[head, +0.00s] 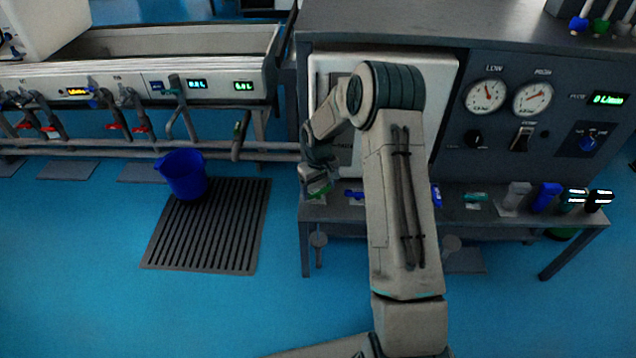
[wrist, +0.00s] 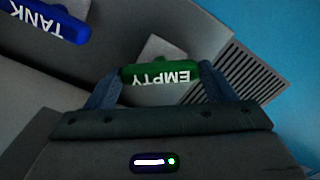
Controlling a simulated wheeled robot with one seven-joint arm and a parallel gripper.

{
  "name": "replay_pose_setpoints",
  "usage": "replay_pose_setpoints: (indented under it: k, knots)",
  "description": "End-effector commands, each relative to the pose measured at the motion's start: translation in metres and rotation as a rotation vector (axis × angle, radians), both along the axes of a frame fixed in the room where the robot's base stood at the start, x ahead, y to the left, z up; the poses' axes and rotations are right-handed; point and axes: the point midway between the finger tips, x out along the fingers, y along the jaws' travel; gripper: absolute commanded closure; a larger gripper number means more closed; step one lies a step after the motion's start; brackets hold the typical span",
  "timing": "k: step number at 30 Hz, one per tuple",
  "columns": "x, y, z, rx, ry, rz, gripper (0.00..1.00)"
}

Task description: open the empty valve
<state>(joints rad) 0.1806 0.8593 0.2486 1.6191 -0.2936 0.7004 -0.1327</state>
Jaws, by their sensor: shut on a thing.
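The empty valve has a green handle marked EMPTY (wrist: 160,74), seen upside down in the wrist view. My gripper (wrist: 158,85) has a finger at each end of this handle and is shut on it. In the head view the green handle (head: 320,189) shows at the left end of the bench's front ledge, with my gripper (head: 318,178) at it. My wrist partly hides the handle there. A blue handle marked TANK (wrist: 48,20) is at the upper left of the wrist view.
A dark bench with gauges (head: 486,96) stands behind my arm. A blue bucket (head: 182,174) stands on a slatted floor grate (head: 215,235) at left. The blue floor in front is clear.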

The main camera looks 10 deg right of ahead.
Motion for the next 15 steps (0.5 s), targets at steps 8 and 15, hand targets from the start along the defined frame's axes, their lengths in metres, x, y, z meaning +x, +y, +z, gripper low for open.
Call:
replay_pose_setpoints:
  k: [8,15]
  knots:
    - [0.0006,-0.0004,0.0016,0.000,-0.001,0.132,0.46]
    - [0.0008,-0.0007,0.0009,0.000,-0.002,0.176,0.46]
